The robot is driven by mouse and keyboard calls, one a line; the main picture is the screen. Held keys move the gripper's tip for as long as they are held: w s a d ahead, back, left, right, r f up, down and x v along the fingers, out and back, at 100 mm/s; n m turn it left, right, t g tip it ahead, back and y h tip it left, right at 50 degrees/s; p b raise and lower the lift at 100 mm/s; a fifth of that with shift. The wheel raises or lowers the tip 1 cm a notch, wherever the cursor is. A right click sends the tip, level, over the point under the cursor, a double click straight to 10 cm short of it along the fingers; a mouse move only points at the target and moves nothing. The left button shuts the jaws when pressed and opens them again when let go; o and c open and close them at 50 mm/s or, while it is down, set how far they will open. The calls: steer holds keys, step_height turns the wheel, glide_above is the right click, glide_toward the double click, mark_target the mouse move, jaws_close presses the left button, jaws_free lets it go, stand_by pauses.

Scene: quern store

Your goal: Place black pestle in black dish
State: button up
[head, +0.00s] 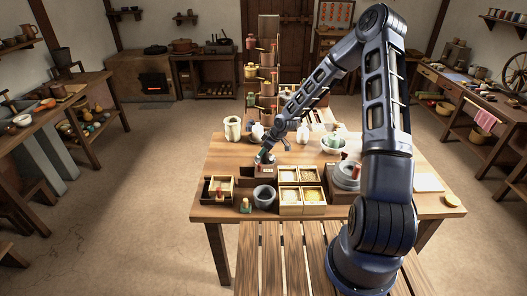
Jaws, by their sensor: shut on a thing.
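My gripper (265,158) is low over the middle-left of the wooden table (233,150), just above a dark reddish-brown box (262,171). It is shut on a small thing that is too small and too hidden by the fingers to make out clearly. I cannot pick out the black pestle with certainty.
A divided wooden tray (302,211) with grainy contents stands front centre. A cream jug (232,129) and a pale bowl (333,145) stand farther back. A tall shelf rack (268,32) rises behind. A slatted bench (285,258) is in front.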

steer(key=o, duration=1)
steer(key=shift+f, duration=0.1)
steer(key=v, duration=1.2)
steer(key=shift+r, duration=0.2)
